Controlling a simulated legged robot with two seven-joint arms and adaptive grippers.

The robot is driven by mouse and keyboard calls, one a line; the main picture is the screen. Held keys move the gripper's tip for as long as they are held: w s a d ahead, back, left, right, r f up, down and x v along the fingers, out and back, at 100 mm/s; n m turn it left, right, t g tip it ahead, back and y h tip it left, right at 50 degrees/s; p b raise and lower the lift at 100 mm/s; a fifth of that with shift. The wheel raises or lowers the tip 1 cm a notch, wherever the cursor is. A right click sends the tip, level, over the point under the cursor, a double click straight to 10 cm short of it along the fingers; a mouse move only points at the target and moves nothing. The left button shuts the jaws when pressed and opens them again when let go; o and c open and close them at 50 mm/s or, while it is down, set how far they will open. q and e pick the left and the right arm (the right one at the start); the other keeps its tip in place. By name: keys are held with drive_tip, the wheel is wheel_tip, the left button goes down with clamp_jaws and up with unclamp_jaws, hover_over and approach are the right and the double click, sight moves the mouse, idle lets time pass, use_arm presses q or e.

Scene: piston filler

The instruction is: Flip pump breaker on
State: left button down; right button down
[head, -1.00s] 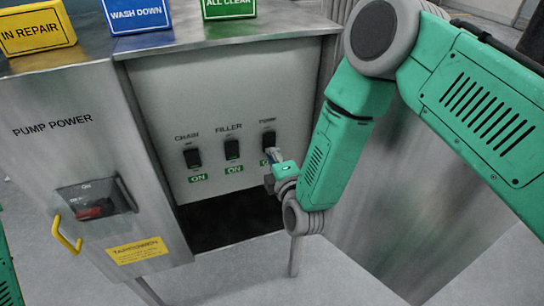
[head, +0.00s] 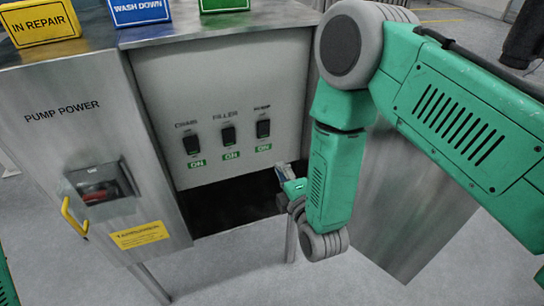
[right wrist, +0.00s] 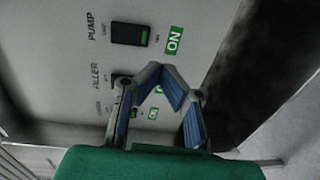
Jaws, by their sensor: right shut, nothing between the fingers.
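The pump breaker (head: 263,129) is a black rocker switch, rightmost of three on the light grey panel (head: 220,80). A green ON label (head: 263,148) sits below it. In the right wrist view the pump breaker (right wrist: 129,34) is unobstructed, with a small green spot at its ON end. My right gripper (head: 281,171) is shut and empty, below and right of the pump breaker, near the panel's lower edge and apart from the breaker. Its blue-padded fingers (right wrist: 165,83) partly cover the filler switch in the right wrist view. My left gripper is out of view.
The chain breaker (head: 191,138) and filler breaker (head: 228,135) are left of the pump breaker. The pump power box (head: 97,190) has a red handle inside and a yellow handle (head: 74,216) beside it. A dark opening lies under the panel. Signs stand on top.

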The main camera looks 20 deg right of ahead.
drive_tip(key=s+d+f+m+g, duration=0.4)
drive_tip(key=s+f+m+g, duration=0.4)
drive_tip(key=s+f, duration=0.4)
drive_tip(key=s+d+f+m+g, duration=0.1)
drive_tip(key=s+m+g, duration=0.3)
drive_tip(key=s, duration=0.6)
drive_tip(key=s+d+f+m+g, duration=0.1)
drive_tip(key=s+d+m+g, duration=0.3)
drive_tip(key=s, duration=0.5)
drive_tip(key=shift+s+d+f+m+g+h, duration=0.25)
drive_tip(key=shift+s+f+m+g+h, duration=0.1)
drive_tip(key=shift+m, duration=0.55)
drive_tip(key=shift+s+r, duration=0.1)
drive_tip(key=shift+r, duration=0.05)
